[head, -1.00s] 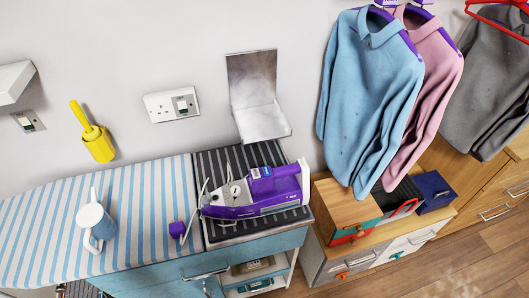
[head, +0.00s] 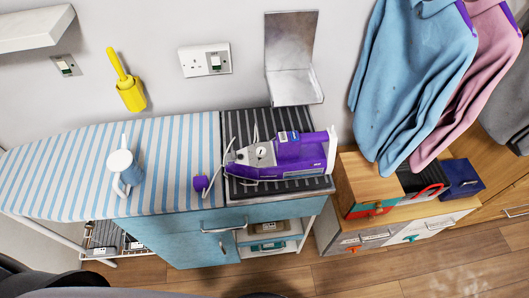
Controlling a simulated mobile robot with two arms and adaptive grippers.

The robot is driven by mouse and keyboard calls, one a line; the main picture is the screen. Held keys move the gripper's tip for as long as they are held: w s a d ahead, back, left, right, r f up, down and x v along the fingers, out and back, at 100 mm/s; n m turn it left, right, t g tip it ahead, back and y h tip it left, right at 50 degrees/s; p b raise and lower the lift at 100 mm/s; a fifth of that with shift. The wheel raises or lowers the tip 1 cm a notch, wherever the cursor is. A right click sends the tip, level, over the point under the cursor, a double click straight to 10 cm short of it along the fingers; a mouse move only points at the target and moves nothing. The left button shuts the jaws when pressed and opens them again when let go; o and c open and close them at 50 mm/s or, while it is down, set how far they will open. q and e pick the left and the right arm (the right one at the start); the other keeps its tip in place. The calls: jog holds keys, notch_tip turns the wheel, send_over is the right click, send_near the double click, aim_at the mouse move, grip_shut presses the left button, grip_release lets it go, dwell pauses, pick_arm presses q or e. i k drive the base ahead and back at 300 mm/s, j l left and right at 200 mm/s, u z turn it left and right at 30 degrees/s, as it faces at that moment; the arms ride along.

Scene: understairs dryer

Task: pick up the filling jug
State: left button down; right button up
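The filling jug (head: 125,170) is light blue and white with a handle. It stands upright on the striped ironing board (head: 175,150), left of the middle of the board. Neither of my grippers shows in the head view, and nothing is touching the jug.
A blue cabinet (head: 180,240) stands below. Hanging shirts (head: 415,80) and wooden drawers (head: 400,228) are at the right. Wooden floor (head: 340,277) is clear in front.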

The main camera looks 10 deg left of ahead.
aim_at(121, 163)
jog(key=u, duration=1.55)
jog(key=z, duration=0.4)
jog(key=l+z, duration=0.1)
jog(key=z, duration=0.25)
jog(key=i+z, duration=0.1)
jog(key=z, duration=0.65)
jog(key=u, duration=1.65)
jog(key=j, duration=0.3)
jog(key=i, duration=0.05)
